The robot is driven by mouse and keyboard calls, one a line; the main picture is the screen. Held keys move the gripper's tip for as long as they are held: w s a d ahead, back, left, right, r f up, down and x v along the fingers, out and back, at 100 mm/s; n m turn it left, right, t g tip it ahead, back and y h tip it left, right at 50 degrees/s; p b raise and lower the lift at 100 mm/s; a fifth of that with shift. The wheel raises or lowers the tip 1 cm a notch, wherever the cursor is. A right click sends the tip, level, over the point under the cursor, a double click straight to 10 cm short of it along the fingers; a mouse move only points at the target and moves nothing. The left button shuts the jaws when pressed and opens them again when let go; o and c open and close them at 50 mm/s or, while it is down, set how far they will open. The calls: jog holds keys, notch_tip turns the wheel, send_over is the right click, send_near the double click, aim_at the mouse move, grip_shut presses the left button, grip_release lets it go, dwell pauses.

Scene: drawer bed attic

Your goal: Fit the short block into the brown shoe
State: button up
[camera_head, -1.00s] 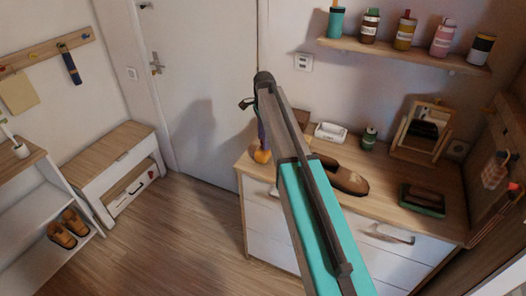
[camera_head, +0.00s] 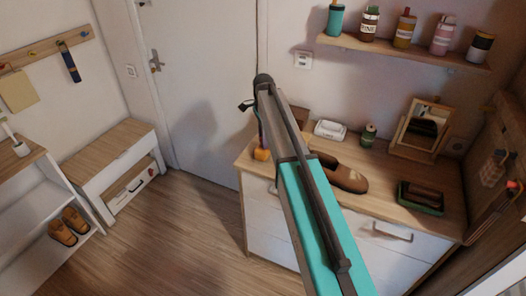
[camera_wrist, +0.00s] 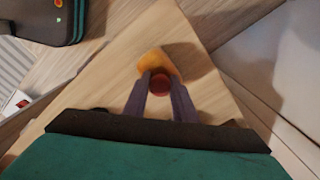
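The brown shoe (camera_head: 345,178) lies on top of the wooden dresser, partly behind my arm in the head view. An orange block (camera_head: 262,154) is at the dresser's left end, just below my gripper (camera_head: 261,132). In the wrist view the orange block (camera_wrist: 157,62) is beyond my fingertips, and a round red knob (camera_wrist: 160,84) shows between them. My gripper's two purple fingers (camera_wrist: 160,92) are on either side of the knob. I cannot tell whether they press on it. Whether this is the short block is unclear.
The dresser top (camera_head: 385,202) also carries a white dish (camera_head: 330,130), a small green jar (camera_head: 368,136), a framed mirror (camera_head: 421,130) and a dark green tray (camera_head: 421,198). A shelf of several jars (camera_head: 405,48) is above.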

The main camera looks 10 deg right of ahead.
grip_shut()
jog(key=shift+r, duration=0.2)
jog(key=shift+r+b, duration=0.95)
jog(key=shift+r, duration=0.5)
jog(key=s+d+r+b, duration=0.1)
jog(key=s+d+b, duration=0.1)
jog(key=s, duration=0.5)
jog(key=s+d+b, duration=0.2)
jog(key=s+d, duration=0.1)
jog(key=s, duration=0.5)
jog(key=shift+r, duration=0.35)
jog(key=shift+d, duration=0.1)
jog(key=shift+s, duration=0.1)
